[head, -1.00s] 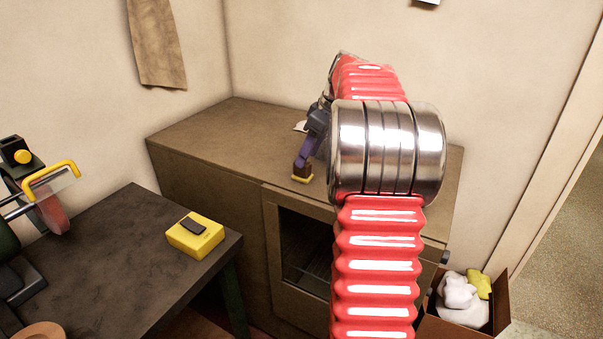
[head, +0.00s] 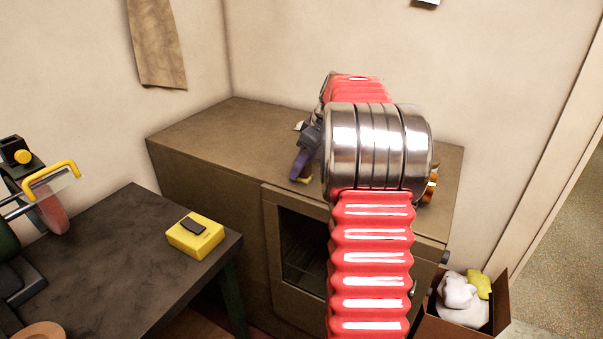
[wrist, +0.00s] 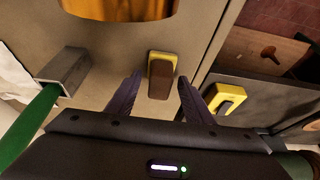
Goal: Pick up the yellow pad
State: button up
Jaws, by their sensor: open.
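The yellow pad (wrist: 153,55) is a small block with a yellow base and a brown upper part. It sits on the brown cabinet top (wrist: 110,65). In the head view only a yellow bit of the pad (head: 306,181) shows beside my purple fingers. My gripper (wrist: 160,78) is open, with one finger on each side of the pad in the wrist view. I cannot tell whether the fingertips are down level with it. My gripper (head: 300,166) also shows in the head view, low over the cabinet; my arm hides part of the cabinet top.
A green-handled tool with a grey metal head (wrist: 66,70) and a white cloth (wrist: 12,78) lie left of the pad. A brass object (wrist: 120,6) lies beyond it. A yellow box (head: 195,235) sits on the separate dark table (head: 110,250). A carton (head: 440,325) stands at the right.

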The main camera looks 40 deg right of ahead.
dwell(0.4)
jog(key=c, duration=1.1)
jog(key=shift+r, duration=0.1)
jog(key=shift+c, duration=0.2)
notch_tip(320, 180, up, 10)
jog(key=shift+f, duration=0.1)
